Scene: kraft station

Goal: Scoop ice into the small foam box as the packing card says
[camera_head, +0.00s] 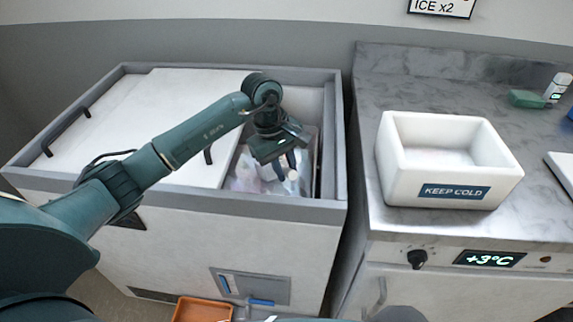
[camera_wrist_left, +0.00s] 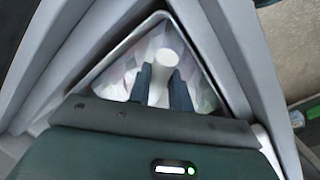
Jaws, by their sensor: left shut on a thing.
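The small white foam box (camera_head: 400,181) stands on the counter at right with a "KEEP COLD" label; its visible inside looks empty. The packing card (camera_head: 440,6) on the wall reads "ICE x2". My left gripper (camera_head: 286,172) reaches down into the open right part of the ice chest (camera_head: 327,150). In the left wrist view my left gripper (camera_wrist_left: 161,88) is shut on a white, rounded handle, seemingly the scoop (camera_wrist_left: 168,62). Pale, glassy ice (camera_head: 245,176) lies around it. The scoop's lower part is hidden. My right gripper is not in view.
The chest's white sliding lid (camera_head: 150,110) covers its left part. The raised chest rim and a gap lie between chest and counter (camera_head: 375,75). A green item (camera_head: 526,98) and a small bottle (camera_head: 558,86) stand at the back right. An orange tray (camera_head: 203,310) is low in front.

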